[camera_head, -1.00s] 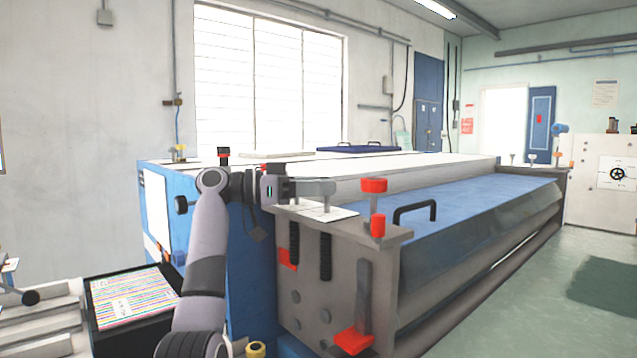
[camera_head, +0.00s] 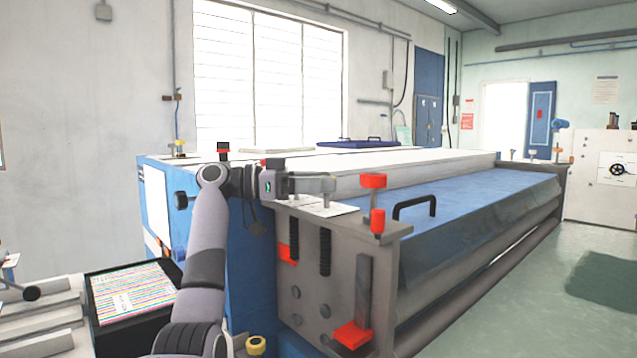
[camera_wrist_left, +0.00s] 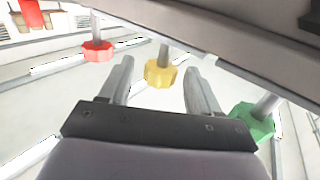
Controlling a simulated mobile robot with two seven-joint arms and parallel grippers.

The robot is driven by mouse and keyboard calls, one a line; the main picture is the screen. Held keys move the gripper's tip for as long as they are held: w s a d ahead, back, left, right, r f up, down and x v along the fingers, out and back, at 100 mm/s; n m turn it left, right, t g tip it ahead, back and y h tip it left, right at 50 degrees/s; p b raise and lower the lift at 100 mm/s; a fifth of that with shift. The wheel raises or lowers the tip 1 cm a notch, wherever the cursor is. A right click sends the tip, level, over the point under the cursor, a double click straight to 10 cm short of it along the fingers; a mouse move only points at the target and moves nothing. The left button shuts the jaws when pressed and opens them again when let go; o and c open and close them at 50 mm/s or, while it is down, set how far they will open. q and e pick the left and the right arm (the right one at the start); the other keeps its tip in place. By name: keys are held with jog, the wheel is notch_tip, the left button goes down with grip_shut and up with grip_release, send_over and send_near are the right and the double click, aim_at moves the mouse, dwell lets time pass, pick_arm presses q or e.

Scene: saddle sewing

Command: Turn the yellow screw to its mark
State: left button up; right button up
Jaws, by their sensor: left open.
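The yellow screw (camera_wrist_left: 160,73) shows in the left wrist view as a ridged yellow knob on a grey shank. It sits just beyond and between the fingertips of my left gripper (camera_wrist_left: 158,68), whose two fingers are spread, with a visible gap on each side. In the head view my left gripper (camera_head: 312,184) is over the grey end plate of the long machine. The yellow knob cannot be made out there, and its mark cannot be made out in either view. My right gripper is not in view.
In the wrist view a red screw (camera_wrist_left: 98,50) stands left of the yellow one and a green screw (camera_wrist_left: 254,122) right, near the right finger. In the head view red clamps (camera_head: 373,181) stand beside my gripper. A black handle (camera_head: 414,206) rises from the blue cover.

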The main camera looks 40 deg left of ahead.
pick_arm(q)
jog(key=b+v, duration=0.1)
jog(key=v, duration=0.6)
jog(key=shift+b, duration=0.35)
